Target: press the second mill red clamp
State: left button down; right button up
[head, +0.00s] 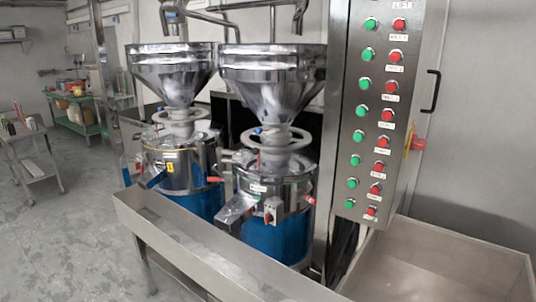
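Two steel mills with funnel hoppers and blue lower bodies stand side by side: a left mill (190,176) and a nearer right mill (286,190). A red clamp handle (309,200) sticks out at the right side of the right mill. A small red knob (267,218) shows on that mill's front, near its spout (237,208). A red clamp handle (214,179) shows at the right side of the left mill. Neither gripper is in view.
A steel trough (200,245) runs in front of the mills. A control panel (377,110) with green and red buttons stands to the right, above a large steel bin (440,260). A cart (30,150) and a green shelf (80,115) stand at the left. Open floor lies at the left.

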aim_at(209, 179)
jog(key=i+j+z, duration=0.4)
jog(key=j, duration=0.2)
jog(key=i+j+z, duration=0.2)
jog(key=j, duration=0.15)
jog(key=j+z, duration=0.2)
jog(key=j, duration=0.15)
jog(key=i+j+z, duration=0.2)
jog(key=j, duration=0.2)
